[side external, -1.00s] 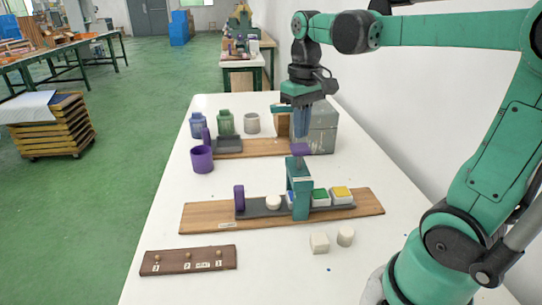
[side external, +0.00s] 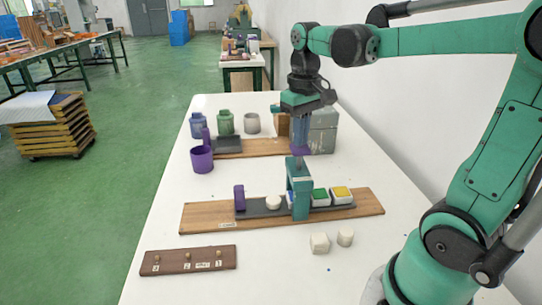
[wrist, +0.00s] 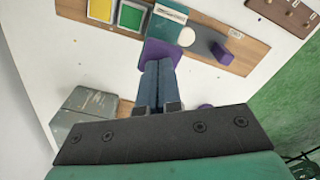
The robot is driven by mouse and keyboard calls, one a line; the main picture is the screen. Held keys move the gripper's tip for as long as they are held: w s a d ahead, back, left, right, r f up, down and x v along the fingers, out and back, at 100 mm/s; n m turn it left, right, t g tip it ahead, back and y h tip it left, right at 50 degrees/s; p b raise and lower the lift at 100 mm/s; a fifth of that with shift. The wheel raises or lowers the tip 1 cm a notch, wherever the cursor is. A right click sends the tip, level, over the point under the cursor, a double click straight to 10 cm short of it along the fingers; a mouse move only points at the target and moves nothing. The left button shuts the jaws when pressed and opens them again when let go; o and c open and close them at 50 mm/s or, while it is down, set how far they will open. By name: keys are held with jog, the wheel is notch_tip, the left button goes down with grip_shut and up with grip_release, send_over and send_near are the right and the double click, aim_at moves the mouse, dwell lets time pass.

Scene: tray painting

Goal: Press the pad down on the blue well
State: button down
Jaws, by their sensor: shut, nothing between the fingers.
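A teal press (side external: 299,190) stands over a dark rail, with a purple plate (side external: 301,150) on top of its post. The blue well (side external: 290,198) shows only as a sliver, mostly hidden behind the press. The pad under the press cannot be made out. My gripper (side external: 300,150) is shut and empty, pointing down with its blue fingertips at the purple plate. In the wrist view the fingers (wrist: 158,68) end over the purple plate (wrist: 160,51), with the teal press (wrist: 168,20) beyond. I cannot tell whether they touch.
Green (side external: 320,197) and yellow (side external: 341,194) wells sit right of the press. A white round piece (side external: 273,202) and a purple block (side external: 239,198) sit left. Two pale blocks (side external: 319,243) lie in front. Jars, a purple cup (side external: 202,159) and a grey box (side external: 322,132) stand behind.

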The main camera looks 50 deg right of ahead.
jog(key=shift+f, duration=1.4)
jog(key=shift+r, duration=2.2)
jog(key=shift+r, duration=2.5)
jog(key=s+a+f+n+t, duration=0.1)
jog(key=a+f+n+t, duration=0.2)
jog(key=a+f+t, duration=0.4)
notch_tip(320, 180, down, 3)
jog(key=a, duration=0.3)
jog(key=shift+r, duration=0.2)
